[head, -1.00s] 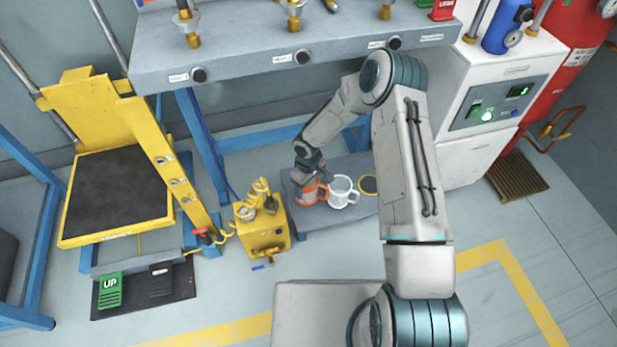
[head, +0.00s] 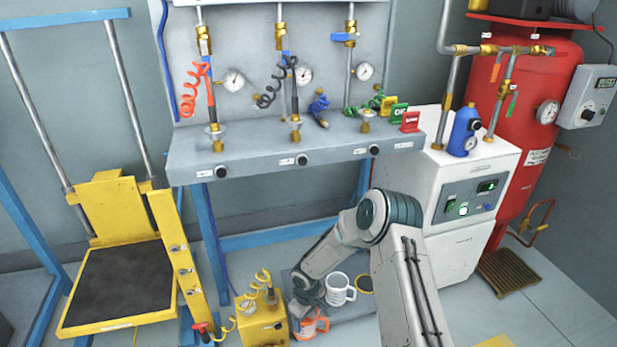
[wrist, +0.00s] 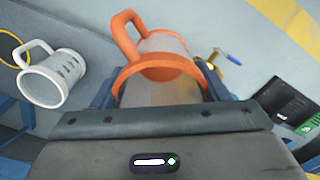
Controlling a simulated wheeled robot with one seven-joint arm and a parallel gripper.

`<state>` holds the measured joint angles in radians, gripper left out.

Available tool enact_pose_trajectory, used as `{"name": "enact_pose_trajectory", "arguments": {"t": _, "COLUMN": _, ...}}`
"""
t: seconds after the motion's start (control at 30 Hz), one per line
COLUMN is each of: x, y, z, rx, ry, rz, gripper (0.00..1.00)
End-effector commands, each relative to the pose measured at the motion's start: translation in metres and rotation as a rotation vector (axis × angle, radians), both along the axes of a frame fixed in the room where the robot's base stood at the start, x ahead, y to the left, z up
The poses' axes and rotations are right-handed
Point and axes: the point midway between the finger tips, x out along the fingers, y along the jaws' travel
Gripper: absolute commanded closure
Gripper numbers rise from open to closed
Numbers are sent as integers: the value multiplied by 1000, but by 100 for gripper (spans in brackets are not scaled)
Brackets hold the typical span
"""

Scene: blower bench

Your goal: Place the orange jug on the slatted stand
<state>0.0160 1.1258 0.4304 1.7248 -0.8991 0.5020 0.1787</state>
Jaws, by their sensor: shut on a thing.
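The orange jug (head: 312,326), with a grey body and an orange rim and handle, is at the front left of the low grey shelf in the head view. My gripper (wrist: 160,92) is shut on it; the jug (wrist: 165,63) sits between the two fingers in the wrist view, its handle pointing up and left. I cannot tell whether its base touches the shelf. A brown slatted stand (head: 508,270) lies on the floor at the right, by the red tank, with nothing on it.
A white mug (head: 339,289) stands on the shelf (head: 352,308) close behind the jug. A yellow box (head: 262,325) with a coiled hose is left of it. A white cabinet (head: 455,225) stands between shelf and slatted stand. The blue-legged bench (head: 290,155) overhangs behind.

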Motion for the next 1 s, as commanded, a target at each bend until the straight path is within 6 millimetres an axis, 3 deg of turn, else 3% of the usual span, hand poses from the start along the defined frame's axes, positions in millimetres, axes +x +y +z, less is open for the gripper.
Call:
{"name": "enact_pose_trajectory", "arguments": {"t": 0.5, "x": 1, "y": -3, "z": 52, "rx": 0, "ry": 0, "rz": -6, "gripper": 57}}
{"name": "enact_pose_trajectory", "arguments": {"t": 1.0, "x": 0, "y": -1, "z": 153, "rx": 0, "ry": 0, "rz": -2, "gripper": 57}}
